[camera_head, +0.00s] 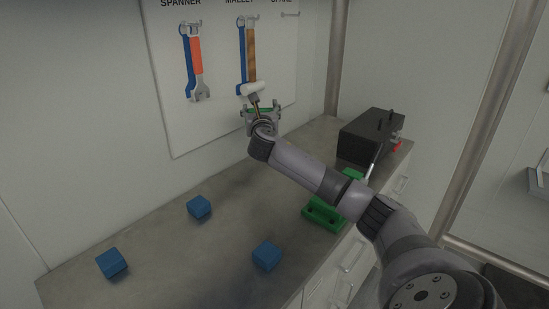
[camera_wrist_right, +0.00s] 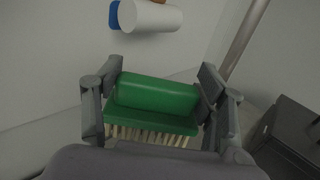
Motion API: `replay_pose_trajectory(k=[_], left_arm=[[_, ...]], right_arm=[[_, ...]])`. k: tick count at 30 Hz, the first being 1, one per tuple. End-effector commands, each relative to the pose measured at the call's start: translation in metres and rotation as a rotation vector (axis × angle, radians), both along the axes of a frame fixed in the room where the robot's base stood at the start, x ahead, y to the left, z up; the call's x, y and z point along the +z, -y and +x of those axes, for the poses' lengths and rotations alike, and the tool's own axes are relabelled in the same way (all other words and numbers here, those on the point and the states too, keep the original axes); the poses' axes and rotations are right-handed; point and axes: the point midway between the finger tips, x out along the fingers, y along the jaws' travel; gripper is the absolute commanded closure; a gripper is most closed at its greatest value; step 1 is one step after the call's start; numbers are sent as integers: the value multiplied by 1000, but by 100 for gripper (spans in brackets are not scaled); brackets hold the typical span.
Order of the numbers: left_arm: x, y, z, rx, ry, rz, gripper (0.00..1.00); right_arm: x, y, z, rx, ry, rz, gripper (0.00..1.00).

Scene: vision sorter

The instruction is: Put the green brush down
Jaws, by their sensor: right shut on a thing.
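The green brush (camera_wrist_right: 152,95) with pale bristles is between the fingers of my right gripper (camera_wrist_right: 160,100) in the right wrist view, and the fingers are shut on it. In the head view my right gripper (camera_head: 262,117) is in front of the tool board, below the mallet, and only a small green part of the brush (camera_head: 259,111) shows. It appears held above the counter (camera_head: 170,250). My left gripper is not in view.
Blue cubes (camera_head: 199,207), (camera_head: 266,255) and (camera_head: 111,263) lie on the counter. A green block with holes (camera_head: 325,214) is near the front edge, partly behind my arm. A black box (camera_head: 366,137) stands at the right. The tool board (camera_head: 175,130) carries a spanner (camera_head: 197,68) and a mallet (camera_head: 251,89).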

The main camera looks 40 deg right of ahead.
Motion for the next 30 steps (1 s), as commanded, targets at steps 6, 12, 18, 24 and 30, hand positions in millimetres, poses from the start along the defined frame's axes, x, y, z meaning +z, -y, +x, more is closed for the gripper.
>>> replay_pose_trajectory(k=[6, 12, 18, 24, 30], left_arm=[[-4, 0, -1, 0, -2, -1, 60], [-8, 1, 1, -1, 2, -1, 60], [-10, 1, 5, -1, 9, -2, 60], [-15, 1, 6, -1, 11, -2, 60], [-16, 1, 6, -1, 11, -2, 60]], right_arm=[[-64, -1, 0, 0, -7, 2, 65], [-109, 0, 0, -1, -3, 1, 65], [-128, 0, 0, 0, -1, 1, 65], [-158, 0, 0, 0, -2, 1, 65], [-170, 0, 0, 1, 0, -1, 65]])
